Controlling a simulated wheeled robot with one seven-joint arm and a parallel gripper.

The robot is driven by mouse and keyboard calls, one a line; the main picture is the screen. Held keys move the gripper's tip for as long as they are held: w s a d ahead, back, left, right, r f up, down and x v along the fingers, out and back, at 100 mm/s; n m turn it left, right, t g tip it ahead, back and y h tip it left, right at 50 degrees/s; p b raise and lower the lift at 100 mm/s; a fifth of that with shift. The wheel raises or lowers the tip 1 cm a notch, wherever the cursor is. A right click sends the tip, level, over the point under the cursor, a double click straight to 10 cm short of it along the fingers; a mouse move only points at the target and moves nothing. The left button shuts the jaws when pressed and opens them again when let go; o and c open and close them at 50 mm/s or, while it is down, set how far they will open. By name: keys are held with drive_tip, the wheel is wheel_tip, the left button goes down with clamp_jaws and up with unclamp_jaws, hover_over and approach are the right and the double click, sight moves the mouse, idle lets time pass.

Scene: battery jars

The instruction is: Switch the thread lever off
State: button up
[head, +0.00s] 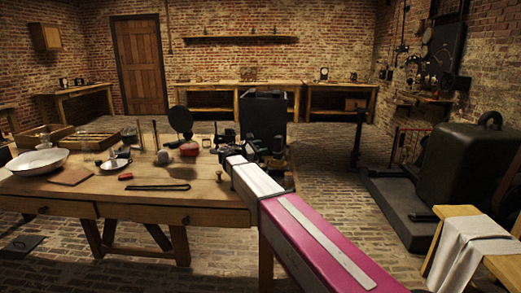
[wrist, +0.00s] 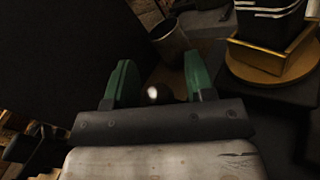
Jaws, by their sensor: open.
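My gripper (wrist: 158,72) shows in the wrist view with its two green fingers apart. A dark round knob (wrist: 153,94) with a bright highlight shows between the fingers, near their base. It may be the end of the thread lever, but I cannot tell, and no lever arm or its setting can be made out. In the head view my arm reaches to the right end of the wooden table (head: 150,212). My fingers there are too small and dark to make out among the dark apparatus (head: 268,152).
In the wrist view a grey metal cup (wrist: 170,42) stands beyond the fingers. A black block in a brass-coloured frame (wrist: 272,52) sits on a round base at the right. In the head view a tall black box (head: 263,115) rises behind the table's right end. A white bowl (head: 38,161) is at the left.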

clamp_jaws()
drive_tip(key=shift+a+n+t+h, duration=0.3)
drive_tip(key=shift+a+h, duration=0.05)
drive_tip(key=shift+h, duration=0.05)
unclamp_jaws()
drive_tip(key=v, duration=1)
drive_tip(key=shift+s+a, duration=0.2)
drive_tip(key=shift+a, duration=0.1)
